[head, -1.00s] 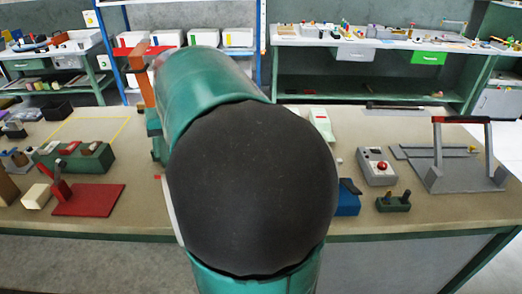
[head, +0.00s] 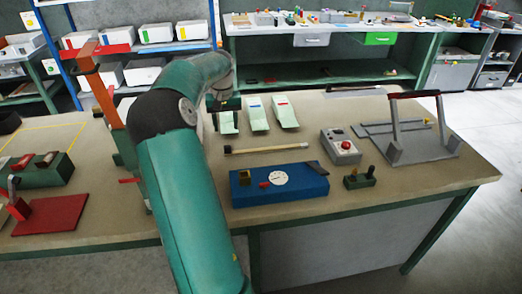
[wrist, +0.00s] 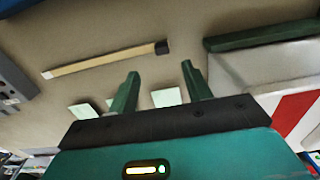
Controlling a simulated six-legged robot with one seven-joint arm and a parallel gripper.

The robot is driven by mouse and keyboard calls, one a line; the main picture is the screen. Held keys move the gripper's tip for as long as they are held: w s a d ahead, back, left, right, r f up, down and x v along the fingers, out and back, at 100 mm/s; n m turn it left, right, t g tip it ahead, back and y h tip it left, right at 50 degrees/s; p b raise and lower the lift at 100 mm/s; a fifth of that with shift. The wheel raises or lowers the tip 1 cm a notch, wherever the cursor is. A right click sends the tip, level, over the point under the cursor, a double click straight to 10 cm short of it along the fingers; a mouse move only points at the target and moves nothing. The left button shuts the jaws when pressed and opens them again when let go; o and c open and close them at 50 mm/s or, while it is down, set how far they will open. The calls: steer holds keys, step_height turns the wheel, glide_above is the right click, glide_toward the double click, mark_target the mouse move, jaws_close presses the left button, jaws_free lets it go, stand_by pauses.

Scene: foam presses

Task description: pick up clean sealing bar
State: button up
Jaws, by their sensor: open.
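A long pale bar (head: 280,146) with a dark end lies flat on the bench, behind a blue box with a white dial. In the wrist view the bar (wrist: 105,61) lies beyond my fingertips, to the left, its dark end nearest them. I cannot tell from its look whether it is the clean sealing bar. My gripper (wrist: 160,69) is open, with nothing between its green fingers. In the head view it shows small and partly hidden by my arm, over the bench near the pale green wedges (head: 258,114).
The blue box (head: 280,190) stands in front of the bar. A grey box with a red button (head: 340,147) and a grey press frame (head: 397,152) are to the right. An orange post (head: 102,100) on a green stand rises left of my arm. A red plate (head: 52,216) lies further left.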

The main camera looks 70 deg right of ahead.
mark_target(227, 146)
step_height(227, 146, down, 10)
steer(key=shift+w+d+f, duration=0.1)
steer(key=shift+w, duration=0.05)
stand_by(0.3)
steer(key=shift+c, duration=0.2)
jaws_close()
